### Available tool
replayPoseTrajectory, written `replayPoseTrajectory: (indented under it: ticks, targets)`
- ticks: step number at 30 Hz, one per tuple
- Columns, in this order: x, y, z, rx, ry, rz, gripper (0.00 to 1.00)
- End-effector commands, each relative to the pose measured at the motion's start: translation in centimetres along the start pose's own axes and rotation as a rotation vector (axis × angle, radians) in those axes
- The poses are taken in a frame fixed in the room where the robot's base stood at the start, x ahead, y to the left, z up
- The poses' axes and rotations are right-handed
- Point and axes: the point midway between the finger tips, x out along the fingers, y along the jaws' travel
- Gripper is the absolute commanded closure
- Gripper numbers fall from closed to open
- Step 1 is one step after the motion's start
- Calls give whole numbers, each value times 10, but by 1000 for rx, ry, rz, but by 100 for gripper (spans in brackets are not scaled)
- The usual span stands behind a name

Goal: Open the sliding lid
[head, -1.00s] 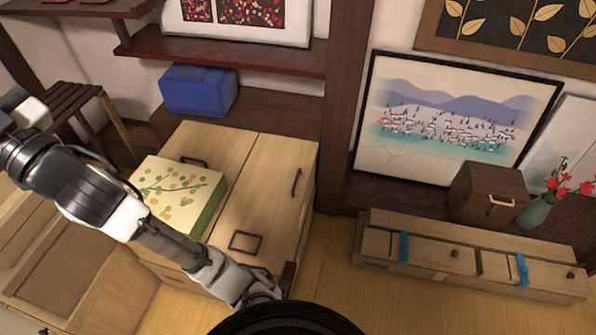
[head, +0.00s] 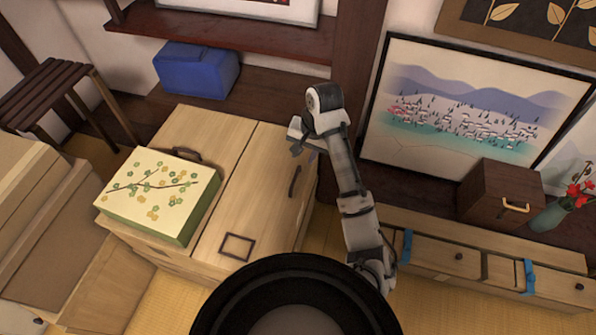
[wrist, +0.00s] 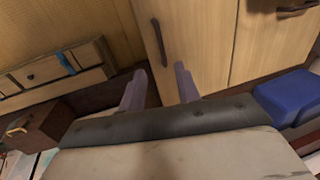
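A light wooden chest (head: 262,195) stands in the head view with a seam dividing its top into two panels. The right panel has a dark bar handle (head: 295,181) and a dark square frame (head: 237,246). I cannot tell for certain which panel is the sliding lid. My gripper (head: 298,148) is above the far right part of the chest. In the wrist view my gripper (wrist: 160,70) has its two fingers apart with nothing between them. The bar handle (wrist: 160,42) shows just beyond the fingertips, apart from them.
A flower-patterned box (head: 155,195) sits on the left panel, beside another dark handle (head: 187,153). A blue box (head: 196,70) is behind the chest. A long low wooden case (head: 440,255) with blue straps and a dark wooden box (head: 497,192) are at right.

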Motion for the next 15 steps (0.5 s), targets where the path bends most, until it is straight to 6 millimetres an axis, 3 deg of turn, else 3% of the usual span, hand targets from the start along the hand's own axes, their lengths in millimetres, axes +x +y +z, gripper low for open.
replayPoseTrajectory:
  ticks: [8, 15]
  targets:
    - [39, 1, 1, 3, -7, 3, 67]
    - [90, 1, 1, 2, -5, 3, 67]
